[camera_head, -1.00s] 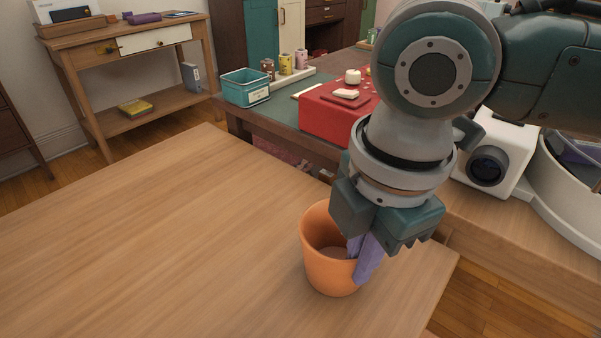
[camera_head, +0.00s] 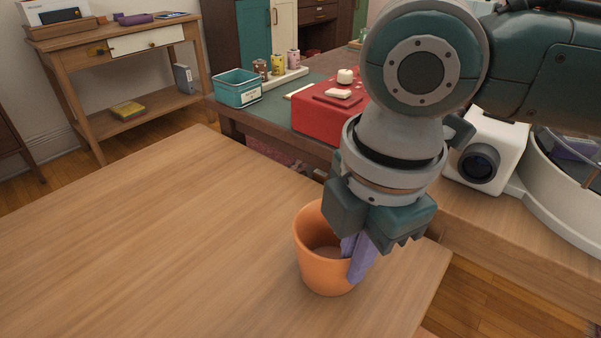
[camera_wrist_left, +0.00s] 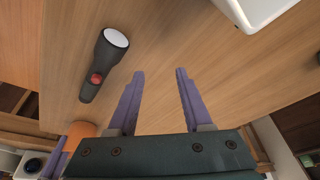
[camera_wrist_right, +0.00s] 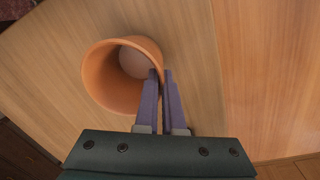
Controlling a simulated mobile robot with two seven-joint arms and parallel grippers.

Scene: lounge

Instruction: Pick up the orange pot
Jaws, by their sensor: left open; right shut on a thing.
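The orange pot (camera_head: 324,268) is an empty, open-topped pot near the right edge of the wooden table, upright in the head view. My right gripper (camera_head: 356,256) is above its right rim with one purple finger inside and one outside, shut on the pot wall. In the right wrist view the pot (camera_wrist_right: 104,82) shows its open mouth, with the fingers (camera_wrist_right: 162,78) pinching its rim. Whether its base touches the table is hard to tell. My left gripper (camera_wrist_left: 158,74) is open and empty above a wooden surface; an orange piece (camera_wrist_left: 80,131), likely the pot, shows at lower left there.
A dark flashlight (camera_wrist_left: 102,64) lies on the wood in the left wrist view. Behind the wooden table (camera_head: 130,230) are a teal bin (camera_head: 238,90), a red box (camera_head: 318,116) and a white projector-like device (camera_head: 486,150). The table's left part is clear.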

